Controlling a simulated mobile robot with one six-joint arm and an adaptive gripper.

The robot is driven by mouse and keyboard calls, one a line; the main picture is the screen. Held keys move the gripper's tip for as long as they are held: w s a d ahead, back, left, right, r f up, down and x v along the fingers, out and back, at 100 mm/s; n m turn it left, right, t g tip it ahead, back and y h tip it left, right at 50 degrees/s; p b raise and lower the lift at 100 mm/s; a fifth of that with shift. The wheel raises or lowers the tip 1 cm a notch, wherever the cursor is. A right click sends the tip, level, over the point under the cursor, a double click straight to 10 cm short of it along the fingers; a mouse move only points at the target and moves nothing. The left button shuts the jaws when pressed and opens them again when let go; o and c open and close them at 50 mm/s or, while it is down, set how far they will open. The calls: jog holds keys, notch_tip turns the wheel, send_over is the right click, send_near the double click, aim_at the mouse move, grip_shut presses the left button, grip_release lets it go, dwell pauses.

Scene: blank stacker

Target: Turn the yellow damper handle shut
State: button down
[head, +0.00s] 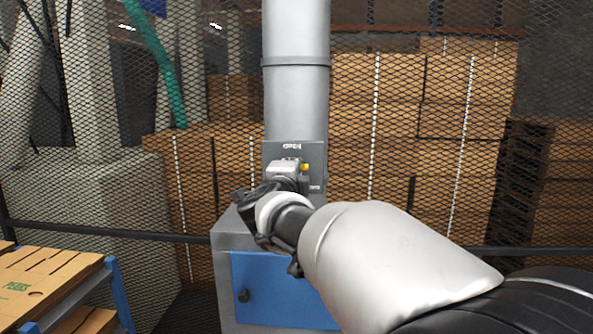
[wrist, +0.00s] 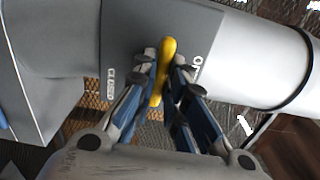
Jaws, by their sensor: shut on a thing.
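The yellow damper handle (wrist: 168,46) is a slim bar on a grey plate (wrist: 137,22) fixed to the duct. In the wrist view it stands between the finger pads of my gripper (wrist: 163,72), which is shut on it. The word CLOSED is to the left of the handle and the partly covered word OPEN to its right. In the head view only a small yellow bit of the handle (head: 305,167) shows, below the word OPEN. My gripper and wrist hide the rest of it and part of the plate. The handle's pivot cannot be made out.
A grey vertical duct (head: 296,95) rises from a cabinet with a blue door (head: 275,290). A wire mesh fence and stacked cardboard (head: 400,150) stand behind. A blue-framed rack with flat cartons (head: 45,283) is at lower left. My arm fills the lower right.

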jog(key=shift+r, duration=0.25)
jog(key=c, duration=1.8)
grip_release()
jog(key=shift+c, duration=0.2)
jog(key=shift+o, duration=1)
jog(key=shift+w+f, duration=0.1)
jog(key=shift+f, duration=0.1)
jog(key=s, duration=1.2)
jog(key=shift+a, duration=0.15)
